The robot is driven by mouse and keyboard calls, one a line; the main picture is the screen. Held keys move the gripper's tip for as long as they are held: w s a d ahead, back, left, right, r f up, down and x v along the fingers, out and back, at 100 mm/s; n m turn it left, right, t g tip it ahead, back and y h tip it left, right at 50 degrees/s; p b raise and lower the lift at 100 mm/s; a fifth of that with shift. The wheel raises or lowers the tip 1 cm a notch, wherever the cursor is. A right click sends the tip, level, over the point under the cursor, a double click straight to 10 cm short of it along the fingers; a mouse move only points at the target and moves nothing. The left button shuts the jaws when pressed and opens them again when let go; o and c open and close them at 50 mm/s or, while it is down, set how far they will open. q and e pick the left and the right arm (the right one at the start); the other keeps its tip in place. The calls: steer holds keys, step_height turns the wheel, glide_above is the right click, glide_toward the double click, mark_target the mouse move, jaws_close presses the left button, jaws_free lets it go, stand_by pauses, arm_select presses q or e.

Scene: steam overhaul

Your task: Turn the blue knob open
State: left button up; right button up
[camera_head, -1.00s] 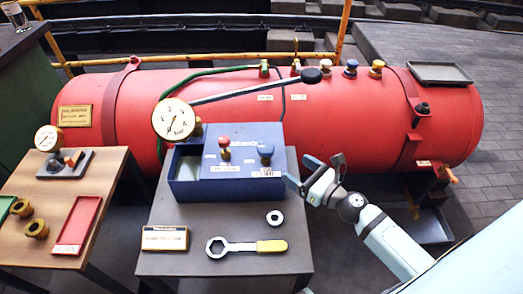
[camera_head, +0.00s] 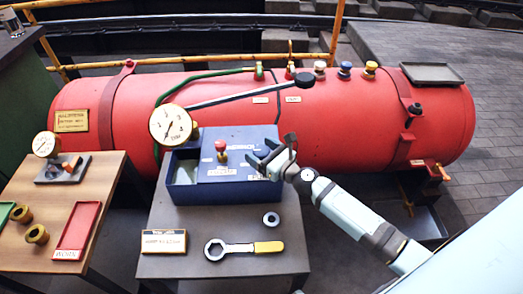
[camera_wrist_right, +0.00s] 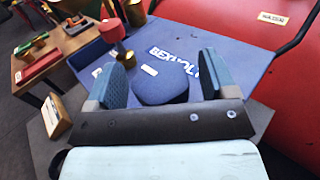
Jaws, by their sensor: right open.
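The blue box (camera_head: 227,188) stands on the grey table, with a red knob (camera_head: 221,147) on its top. The blue knob (camera_wrist_right: 160,84) on that box shows in the right wrist view, between the two fingers of my right gripper (camera_wrist_right: 162,72). In the head view my right gripper (camera_head: 273,153) hides this knob. The gripper is open around the knob; I cannot tell whether either finger touches it. Another blue-topped knob (camera_head: 345,69) sits on top of the red boiler (camera_head: 330,120). My left gripper is not in view.
A gauge (camera_head: 171,124) stands at the box's back left. A long black-ended lever (camera_head: 250,92) passes behind the box. A wrench (camera_head: 243,250), a ring (camera_head: 271,220) and a sign (camera_head: 163,241) lie at the table's front. A red tray (camera_head: 78,230) is on the wooden table.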

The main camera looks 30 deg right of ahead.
steer(key=c, duration=0.9)
